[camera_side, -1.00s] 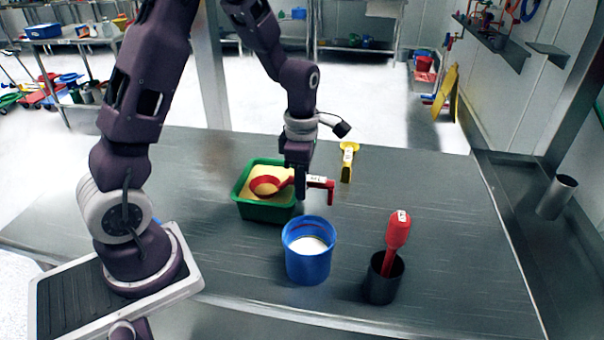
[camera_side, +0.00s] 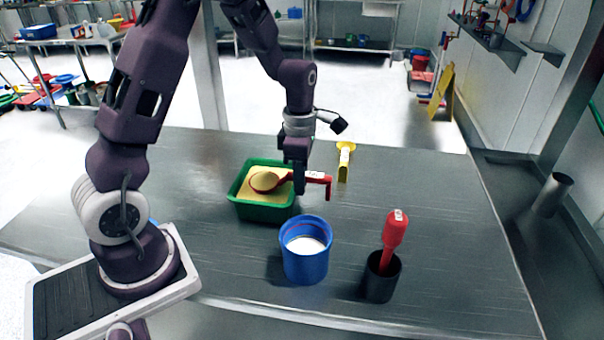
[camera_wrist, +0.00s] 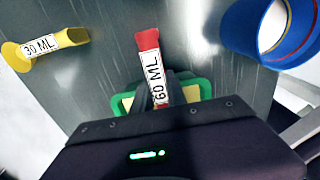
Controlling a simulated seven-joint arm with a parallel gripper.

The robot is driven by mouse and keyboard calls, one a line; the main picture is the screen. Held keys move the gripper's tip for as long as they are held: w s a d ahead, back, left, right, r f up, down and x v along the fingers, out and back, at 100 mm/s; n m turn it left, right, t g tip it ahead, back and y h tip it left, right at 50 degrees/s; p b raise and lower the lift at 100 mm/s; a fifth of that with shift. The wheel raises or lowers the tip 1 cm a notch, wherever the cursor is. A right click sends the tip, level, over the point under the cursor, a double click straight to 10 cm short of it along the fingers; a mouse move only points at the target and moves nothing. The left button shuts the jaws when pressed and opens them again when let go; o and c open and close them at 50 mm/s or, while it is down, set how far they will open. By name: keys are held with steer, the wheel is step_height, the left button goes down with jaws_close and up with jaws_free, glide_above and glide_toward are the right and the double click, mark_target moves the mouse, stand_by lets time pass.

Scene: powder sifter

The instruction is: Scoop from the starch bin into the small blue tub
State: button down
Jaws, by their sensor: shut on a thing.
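The starch bin is a green tub (camera_side: 262,213) of pale yellow powder at the table's middle. My gripper (camera_side: 300,186) is shut on the handle of a red scoop (camera_side: 318,178), labelled 60 ML in the wrist view (camera_wrist: 154,80). The scoop's bowl (camera_side: 265,181) is over the bin, level with the powder or just above it, and looks full of yellow powder. The small blue tub (camera_side: 305,262) stands in front of the bin, with white powder inside and a red line around its inner wall. It also shows in the wrist view (camera_wrist: 248,32).
A yellow scoop (camera_side: 344,163) lies behind and right of my gripper; its label reads 30 ML in the wrist view (camera_wrist: 45,47). A dark cup (camera_side: 381,281) with a red-handled tool (camera_side: 394,235) stands right of the blue tub. The table's right side is clear.

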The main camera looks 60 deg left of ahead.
steer(key=shift+s+r, duration=0.1)
steer(key=shift+r, duration=3.45)
steer(key=shift+w+a+f+g+h, duration=0.15)
steer(key=shift+w+a+g+h, duration=0.2)
steer(key=shift+g+h, duration=0.25)
steer(key=g+h, duration=0.1)
steer(key=w+g+h, duration=0.1)
steer(key=g+h, duration=0.1)
steer(key=shift+a+f, duration=0.15)
steer(key=shift+a, duration=0.25)
steer(key=shift+s+d+r+t+y, duration=0.2)
steer(key=shift+s+d+t+y, duration=0.1)
steer(key=shift+t+y, duration=0.25)
steer(key=shift+s+d+r+t+y, duration=0.2)
steer(key=shift+s+d+t+y, duration=0.05)
steer(key=shift+t+y, duration=0.3)
steer(key=shift+s+d+r+t+y, duration=0.15)
steer(key=shift+r+t+y, duration=0.35)
steer(key=shift+r, duration=0.2)
steer(key=shift+s+d+r+t+y, duration=0.1)
steer(key=shift+s+r+t+y, duration=0.05)
steer(key=shift+r+t+y, duration=0.45)
steer(key=shift+r, duration=0.1)
